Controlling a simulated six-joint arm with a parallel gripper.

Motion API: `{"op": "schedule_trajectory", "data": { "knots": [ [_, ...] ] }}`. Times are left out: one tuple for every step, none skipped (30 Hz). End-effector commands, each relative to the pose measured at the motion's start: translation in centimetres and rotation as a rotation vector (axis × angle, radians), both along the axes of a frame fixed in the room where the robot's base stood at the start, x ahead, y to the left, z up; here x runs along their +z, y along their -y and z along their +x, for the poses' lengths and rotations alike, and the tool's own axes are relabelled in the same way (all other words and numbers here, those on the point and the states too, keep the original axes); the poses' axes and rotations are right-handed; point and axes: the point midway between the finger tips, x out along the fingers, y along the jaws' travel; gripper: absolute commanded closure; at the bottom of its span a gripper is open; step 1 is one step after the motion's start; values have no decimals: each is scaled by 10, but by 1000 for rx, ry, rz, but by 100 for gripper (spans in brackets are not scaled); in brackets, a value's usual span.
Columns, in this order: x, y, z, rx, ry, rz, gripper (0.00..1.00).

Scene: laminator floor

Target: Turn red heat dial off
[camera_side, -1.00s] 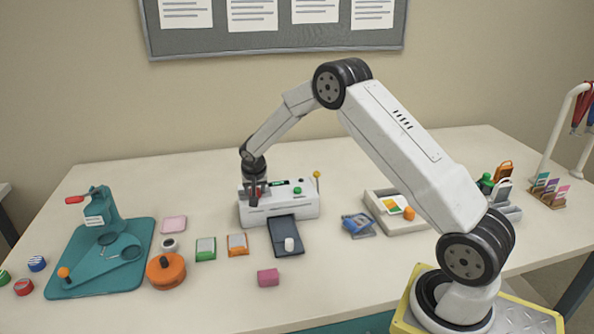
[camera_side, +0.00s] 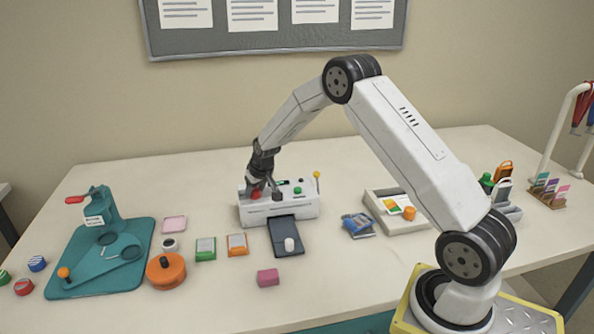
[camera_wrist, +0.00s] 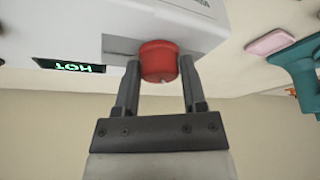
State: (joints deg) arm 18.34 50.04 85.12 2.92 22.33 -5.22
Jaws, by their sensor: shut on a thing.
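The red heat dial (camera_wrist: 158,61) is a round red knob on the white laminator (camera_side: 285,208). In the wrist view my gripper (camera_wrist: 159,75) has one finger on each side of the dial and is shut on it. A small white mark shows on the dial's lower edge. The laminator's display (camera_wrist: 70,66) shows green letters reading HOT, upside down in this view. In the side view the red dial (camera_side: 256,194) shows at the left of the laminator's top, just below my gripper (camera_side: 264,189).
A green button (camera_side: 298,190) and a yellow-tipped lever (camera_side: 317,177) are at the laminator's right. A dark tray (camera_side: 285,237) with a white piece extends from its front. A teal press (camera_side: 100,250) stands left. An orange round tool (camera_side: 166,271) sits in front.

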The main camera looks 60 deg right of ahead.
Motion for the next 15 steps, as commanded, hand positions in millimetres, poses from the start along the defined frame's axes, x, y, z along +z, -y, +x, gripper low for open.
{"op": "schedule_trajectory", "data": {
  "knots": [
    [0,0,-1,22,-3,1,100],
    [0,0,-1,37,-3,2,100],
    [0,0,-1,58,-3,2,100],
    [0,0,-1,74,-3,1,100],
    [-1,0,-1,88,-2,2,100],
    [-1,0,-1,108,-2,1,100],
    [-1,0,-1,122,-1,2,100],
    [-1,0,-1,137,-3,1,100],
    [-1,1,-1,153,-2,2,100],
    [-1,1,-1,167,-3,1,100],
    [-1,1,-1,178,-2,2,100],
    [-1,1,-1,194,-3,2,100],
    [-1,1,-1,205,-4,1,100],
    [-1,1,-1,215,-3,2,100],
    [-1,1,-1,228,-3,2,100]
  ]
}}
